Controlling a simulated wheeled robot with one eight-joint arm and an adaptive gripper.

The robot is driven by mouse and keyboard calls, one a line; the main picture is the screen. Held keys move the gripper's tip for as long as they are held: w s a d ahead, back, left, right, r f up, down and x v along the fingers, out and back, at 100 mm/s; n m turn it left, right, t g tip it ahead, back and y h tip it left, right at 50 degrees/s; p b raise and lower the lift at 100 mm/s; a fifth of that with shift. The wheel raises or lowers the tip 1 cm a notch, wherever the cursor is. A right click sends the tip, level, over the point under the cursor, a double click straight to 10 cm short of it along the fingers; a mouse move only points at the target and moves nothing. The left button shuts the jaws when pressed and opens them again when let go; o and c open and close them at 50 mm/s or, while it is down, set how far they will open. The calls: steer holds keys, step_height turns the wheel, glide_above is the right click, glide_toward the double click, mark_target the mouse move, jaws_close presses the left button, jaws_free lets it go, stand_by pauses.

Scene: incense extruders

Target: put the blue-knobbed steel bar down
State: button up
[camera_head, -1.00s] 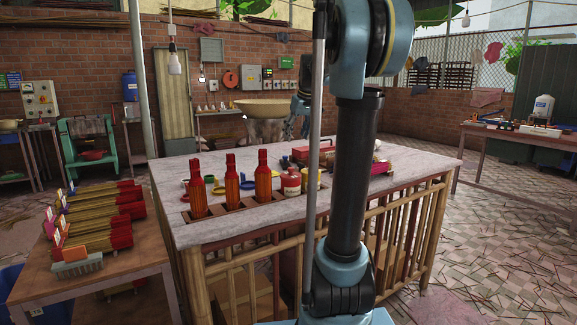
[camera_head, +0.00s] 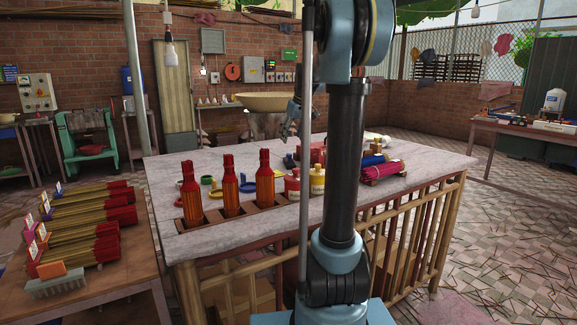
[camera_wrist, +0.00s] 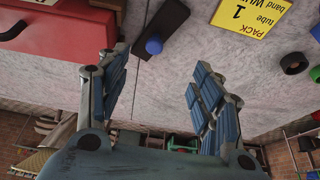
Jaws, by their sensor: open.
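The steel bar (camera_wrist: 168,16) shows in the wrist view as a dark grey bar with a round blue knob (camera_wrist: 154,45) at its near end. It appears to lie on the grey tabletop (camera_wrist: 215,50), between a red box (camera_wrist: 60,30) and a yellow label card (camera_wrist: 252,14). The knob is beyond the fingertips. In the head view my gripper (camera_head: 293,128) is small, above the table's far side; I cannot make out the bar there.
Coloured rings (camera_head: 248,184), a cream jar (camera_head: 317,181) and pink bundled sticks (camera_head: 382,172) are on the tabletop. A side table (camera_head: 95,280) with incense bundles stands at left.

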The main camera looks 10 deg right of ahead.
mark_target(289, 154)
steer(key=x, duration=1.1)
steer(key=shift+w+d+f, duration=0.15)
steer(key=shift+w+d, duration=0.05)
steer(key=shift+w, duration=0.1)
steer(key=shift+c, duration=0.6)
jaws_close()
